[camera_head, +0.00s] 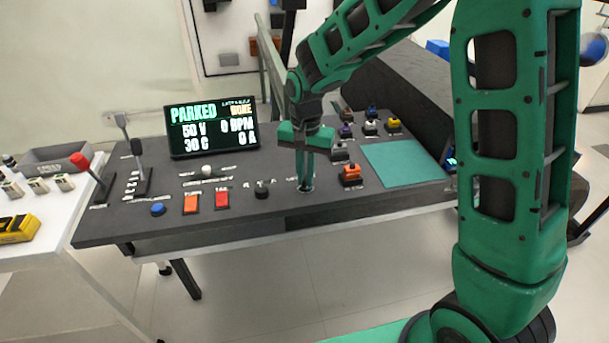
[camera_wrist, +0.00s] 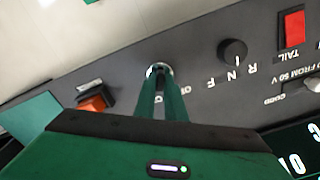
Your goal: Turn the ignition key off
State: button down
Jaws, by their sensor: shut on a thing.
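The ignition key sits at a round metal lock (camera_wrist: 159,70) in the dark console, seen in the wrist view. My gripper (camera_wrist: 160,88) points down at this lock with its two green fingers close together, shut on the key. The fingers hide most of the key, and its turn angle cannot be told. In the head view my gripper (camera_head: 305,186) reaches the console near its front edge, between the black rotary knob (camera_head: 262,189) and an orange button (camera_head: 351,174). The display (camera_head: 211,130) reads PARKED, 50 V, 30 C, 0 RPM and 0 A.
Orange (camera_head: 190,202) and red (camera_head: 222,199) rocker switches and a blue button (camera_head: 157,209) lie left of the knob. A red-topped lever (camera_head: 80,162) stands at the far left. Several coloured buttons and a teal mat (camera_head: 405,163) lie to the right.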

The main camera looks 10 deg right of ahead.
jog(key=shift+n, duration=0.3)
jog(key=n, duration=0.5)
jog(key=shift+n, duration=0.3)
jog(key=n, duration=0.5)
jog(key=shift+n, duration=0.3)
jog(key=shift+w, duration=0.1)
jog(key=c, duration=1.8)
grip_release()
jog(key=shift+r, duration=0.1)
notch_tip(320, 180, up, 11)
jog(key=shift+f, duration=0.2)
